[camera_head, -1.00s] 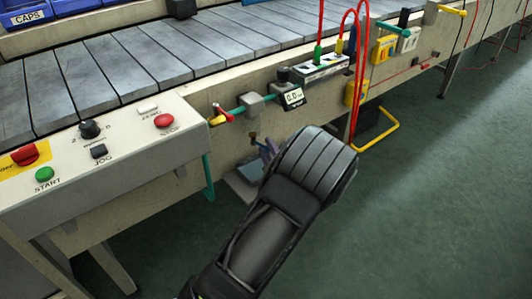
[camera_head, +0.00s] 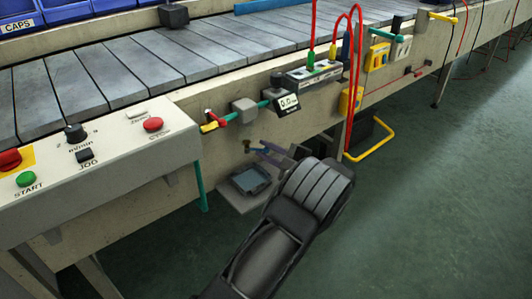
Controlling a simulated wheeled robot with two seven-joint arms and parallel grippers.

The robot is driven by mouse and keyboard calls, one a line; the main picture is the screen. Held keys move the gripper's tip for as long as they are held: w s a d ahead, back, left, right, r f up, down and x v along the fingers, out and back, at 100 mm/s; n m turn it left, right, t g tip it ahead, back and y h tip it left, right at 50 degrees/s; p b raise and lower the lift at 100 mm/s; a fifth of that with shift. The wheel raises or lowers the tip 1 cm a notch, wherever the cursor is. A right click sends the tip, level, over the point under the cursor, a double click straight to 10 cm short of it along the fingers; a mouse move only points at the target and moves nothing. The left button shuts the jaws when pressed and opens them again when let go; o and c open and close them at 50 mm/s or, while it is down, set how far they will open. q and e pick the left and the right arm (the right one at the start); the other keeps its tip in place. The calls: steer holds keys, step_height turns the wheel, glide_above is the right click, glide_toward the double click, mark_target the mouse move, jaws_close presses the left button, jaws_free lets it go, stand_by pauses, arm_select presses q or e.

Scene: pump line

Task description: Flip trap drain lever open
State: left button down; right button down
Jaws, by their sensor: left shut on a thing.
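The trap drain lever (camera_head: 264,150) is a small blue handle on a brass valve (camera_head: 247,146), low on the conveyor's beige side rail. It points right, toward my left gripper. My left gripper (camera_head: 284,158) is shut on the lever's outer end. The bulky dark wrist hides most of the fingers, so the exact grip is hard to see. A grey block on a teal pipe (camera_head: 244,110) sits above the valve. A small grey tray (camera_head: 251,181) lies below it. My right gripper is not in view.
A red lever with a yellow end (camera_head: 213,121) and a digital gauge (camera_head: 287,105) are close above. Red hoses (camera_head: 357,90) hang to the right. The control panel (camera_head: 90,175) stands at left. The green floor at right is clear.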

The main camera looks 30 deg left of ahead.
arm_select(q)
steer(key=c, duration=1.3)
jaws_free()
steer(key=shift+o, duration=0.2)
steer(key=d+p, duration=0.2)
steer(key=d, duration=0.5)
steer(key=shift+s+d, duration=0.35)
